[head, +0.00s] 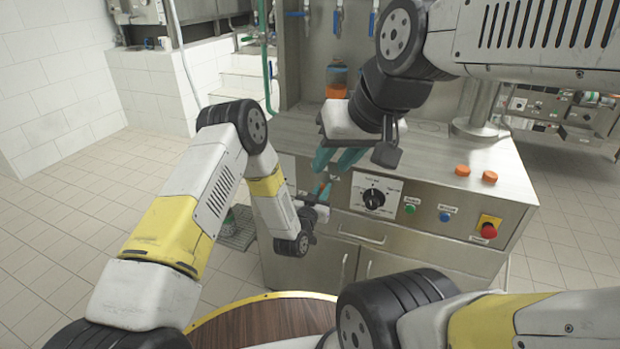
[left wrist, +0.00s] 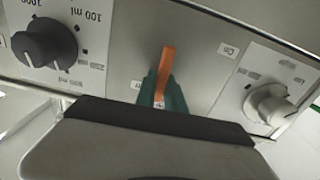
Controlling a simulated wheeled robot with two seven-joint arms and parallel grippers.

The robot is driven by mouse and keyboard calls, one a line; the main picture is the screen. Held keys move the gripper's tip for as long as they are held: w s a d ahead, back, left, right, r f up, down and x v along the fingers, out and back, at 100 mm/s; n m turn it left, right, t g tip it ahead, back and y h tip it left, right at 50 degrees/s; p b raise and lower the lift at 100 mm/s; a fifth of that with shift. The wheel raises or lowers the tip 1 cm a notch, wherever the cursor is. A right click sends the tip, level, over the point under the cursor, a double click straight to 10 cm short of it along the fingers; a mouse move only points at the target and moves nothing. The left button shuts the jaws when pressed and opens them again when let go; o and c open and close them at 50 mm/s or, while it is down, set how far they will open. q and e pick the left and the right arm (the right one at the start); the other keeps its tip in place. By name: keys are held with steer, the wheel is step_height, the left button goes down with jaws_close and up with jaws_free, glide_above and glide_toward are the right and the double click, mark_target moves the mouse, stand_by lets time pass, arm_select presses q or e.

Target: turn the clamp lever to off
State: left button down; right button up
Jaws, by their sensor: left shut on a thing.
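The clamp lever (left wrist: 167,62) is a slim orange handle on the steel front panel of the machine. In the left wrist view it points upward, nearly upright. My left gripper (left wrist: 161,92) has its teal fingers closed around the lever's lower part. An "On" label (left wrist: 229,50) sits to the lever's right, and small labels beside the fingers are too small to read. In the head view my left gripper (head: 322,190) is at the panel, left of the black dial (head: 374,198). My right gripper (head: 337,160) hangs above the counter's front edge, its teal fingers apart and empty.
In the left wrist view a dark knob (left wrist: 45,43) is on the left and a pale knob (left wrist: 270,103) on the right. A red emergency button (head: 489,230) and two orange caps (head: 462,170) are right on the machine. An orange-filled jar (head: 337,82) stands behind.

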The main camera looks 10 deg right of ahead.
arm_select(q)
steer(key=shift+s+m, duration=0.1)
steer(key=shift+m, duration=0.3)
steer(key=c, duration=1.4)
jaws_free()
steer(key=shift+d, duration=0.1)
steer(key=shift+c, duration=0.2)
steer(key=v, duration=0.7)
steer(key=shift+s+a, duration=0.25)
steer(key=shift+s, duration=0.1)
steer(key=shift+w, duration=0.1)
